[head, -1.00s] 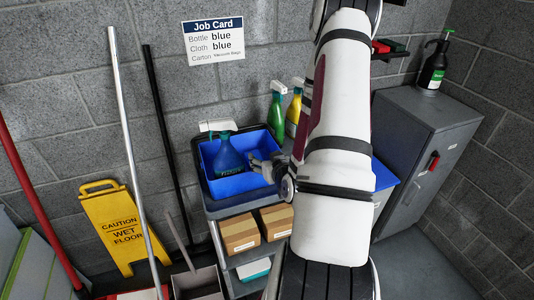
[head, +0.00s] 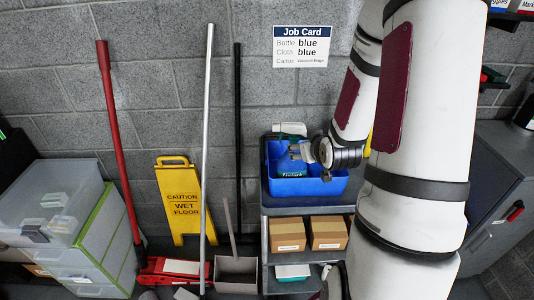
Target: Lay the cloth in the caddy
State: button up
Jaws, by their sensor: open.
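The blue caddy (head: 326,187) stands on top of the grey cart. A blue spray bottle (head: 282,162) with a white head is inside its left part, partly hidden by my gripper. My gripper (head: 296,152) is open at the caddy, close to the bottle's right side; I cannot tell whether it touches it. No cloth can be made out in the head view. The job card (head: 301,46) on the wall reads bottle blue, cloth blue.
Two brown cartons (head: 288,234) sit on the cart's middle shelf, with a teal and white item (head: 292,272) below. A yellow wet floor sign (head: 181,203), poles and clear drawers (head: 55,205) stand left. A grey cabinet (head: 500,190) stands right.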

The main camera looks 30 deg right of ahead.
jog(key=s+a+r+n+g+y, duration=0.2)
jog(key=s+a+r, duration=0.1)
jog(key=a+r, duration=1.1)
jog(key=s+a+r+g+y, duration=0.1)
jog(key=s+a+r, duration=0.3)
jog(key=s+a, duration=0.2)
jog(key=s+a+r+n+g+y, duration=0.1)
jog(key=s+a+r, duration=0.2)
jog(key=s+a, duration=0.3)
jog(key=s, duration=0.3)
jog(key=shift+s+r, duration=0.2)
jog(key=shift+r, duration=0.2)
jog(key=shift+a, duration=0.1)
